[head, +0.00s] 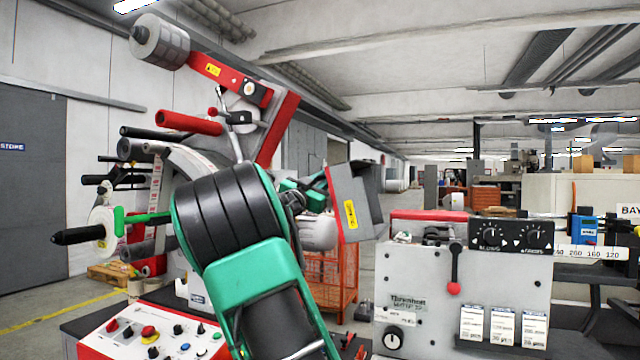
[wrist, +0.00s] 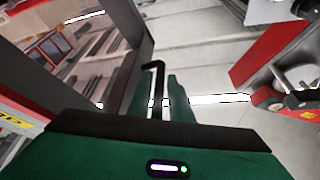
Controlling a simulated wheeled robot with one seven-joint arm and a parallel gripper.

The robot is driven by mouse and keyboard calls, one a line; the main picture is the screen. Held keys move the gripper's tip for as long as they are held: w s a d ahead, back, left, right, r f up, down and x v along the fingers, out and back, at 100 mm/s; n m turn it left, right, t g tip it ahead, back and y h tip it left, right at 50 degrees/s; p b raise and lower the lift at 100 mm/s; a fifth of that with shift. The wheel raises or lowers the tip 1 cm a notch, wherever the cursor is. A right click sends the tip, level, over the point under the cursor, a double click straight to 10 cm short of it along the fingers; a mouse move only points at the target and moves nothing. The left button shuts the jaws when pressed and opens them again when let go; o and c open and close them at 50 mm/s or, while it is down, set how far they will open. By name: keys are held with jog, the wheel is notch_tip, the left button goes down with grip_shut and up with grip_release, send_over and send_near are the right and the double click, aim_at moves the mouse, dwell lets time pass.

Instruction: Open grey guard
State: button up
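The grey guard (head: 358,200) is a box-like cover with a red edge and a yellow label, right of my arm in the head view. In the wrist view the guard (wrist: 100,55) fills the upper left, its inside partly showing. A thin black bent handle (wrist: 153,68) stands out from its edge. My gripper (wrist: 160,98) has its green fingers on either side of this handle, with narrow bright gaps seen beside the bar, so it looks open around it. In the head view my arm hides much of the gripper and the handle.
A red-and-white control panel (head: 150,330) with knobs lies below left. A grey cabinet (head: 430,290) with dials and a red-knobbed lever (head: 454,270) stands right of the guard. A red slanted machine arm (head: 277,130) rises above. The aisle behind looks open.

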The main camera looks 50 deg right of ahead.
jog(key=shift+c, duration=0.6)
grip_shut()
jog(key=shift+s+d+r+m+g, duration=0.25)
jog(key=shift+s+r+m, duration=0.35)
jog(key=shift+s+d+r+m+g, duration=0.25)
jog(key=shift+s+r+m+g, duration=0.05)
jog(key=shift+s+r+m, duration=0.3)
jog(key=shift+s+d+r+m+g, duration=0.25)
jog(key=shift+s+r+m, duration=0.35)
jog(key=shift+o, duration=0.6)
grip_release()
jog(key=shift+f, duration=0.1)
jog(key=v, duration=1)
jog(key=shift+a, duration=0.4)
